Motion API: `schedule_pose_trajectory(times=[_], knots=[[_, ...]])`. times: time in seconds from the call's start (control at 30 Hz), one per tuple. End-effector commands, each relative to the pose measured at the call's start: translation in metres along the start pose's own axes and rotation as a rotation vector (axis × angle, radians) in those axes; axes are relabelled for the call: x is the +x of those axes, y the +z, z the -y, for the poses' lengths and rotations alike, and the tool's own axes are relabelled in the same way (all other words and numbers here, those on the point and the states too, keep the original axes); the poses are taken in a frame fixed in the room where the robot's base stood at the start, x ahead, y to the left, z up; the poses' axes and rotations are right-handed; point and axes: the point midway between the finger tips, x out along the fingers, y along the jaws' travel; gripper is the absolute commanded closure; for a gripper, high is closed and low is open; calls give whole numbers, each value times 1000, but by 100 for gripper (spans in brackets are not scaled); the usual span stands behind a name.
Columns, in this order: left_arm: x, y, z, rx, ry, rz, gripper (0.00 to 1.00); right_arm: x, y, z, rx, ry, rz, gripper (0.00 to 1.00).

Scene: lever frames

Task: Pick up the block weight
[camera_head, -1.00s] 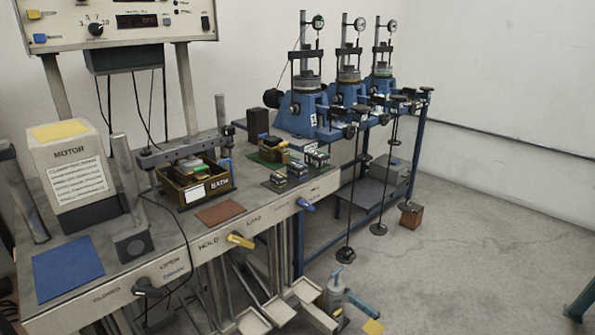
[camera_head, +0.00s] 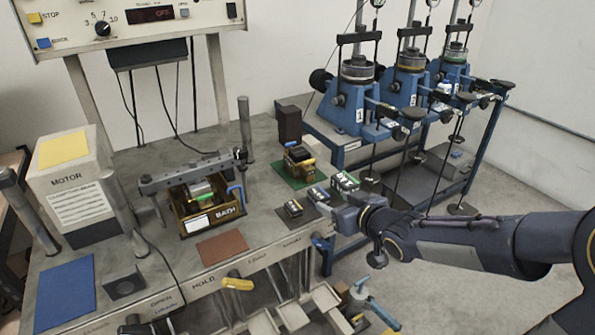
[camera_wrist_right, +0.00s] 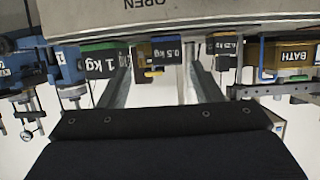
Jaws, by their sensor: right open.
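Three small dark block weights sit in a row near the bench's front edge: a 1 kg block (camera_head: 345,182), a 0.5 kg block (camera_head: 318,193) and a 0.25 kg block (camera_head: 293,208). In the right wrist view, the 1 kg block (camera_wrist_right: 103,65), 0.5 kg block (camera_wrist_right: 167,53) and 0.25 kg block (camera_wrist_right: 226,46) show their labels. My right gripper (camera_head: 343,217) is open and empty beside the row, at the bench edge. In the wrist view the 0.5 kg block appears between its fingers, the 1 kg block partly behind one. My left gripper is not in view.
A BATH box (camera_head: 229,212) stands on the bench under a grey crossbar. A yellow-and-dark device (camera_head: 299,160) sits on a green mat behind the weights. Blue lever frames (camera_head: 352,108) with hanging rods stand close on the right. A bare brown mat (camera_head: 222,248) lies in front.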

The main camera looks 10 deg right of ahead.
Motion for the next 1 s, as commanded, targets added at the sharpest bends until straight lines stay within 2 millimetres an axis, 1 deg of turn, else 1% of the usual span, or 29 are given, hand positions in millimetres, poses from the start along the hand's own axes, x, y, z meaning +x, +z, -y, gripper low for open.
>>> schedule_pose_trajectory(times=[0.07,0.37,0.63,0.73,0.93,0.97,1.0], knots=[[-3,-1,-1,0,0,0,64,6,-4,4,-10,-18,-14,41],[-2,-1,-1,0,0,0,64,39,-4,6,-12,-22,-18,41],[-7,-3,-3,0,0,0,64,76,-6,8,-12,-20,-17,41],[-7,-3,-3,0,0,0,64,82,-6,8,-12,-19,-19,41],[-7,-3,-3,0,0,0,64,83,-6,7,-12,-18,-19,41],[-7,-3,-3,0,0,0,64,83,-6,7,-12,-18,-19,43],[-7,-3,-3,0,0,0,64,83,-6,7,-12,-18,-19,48]])
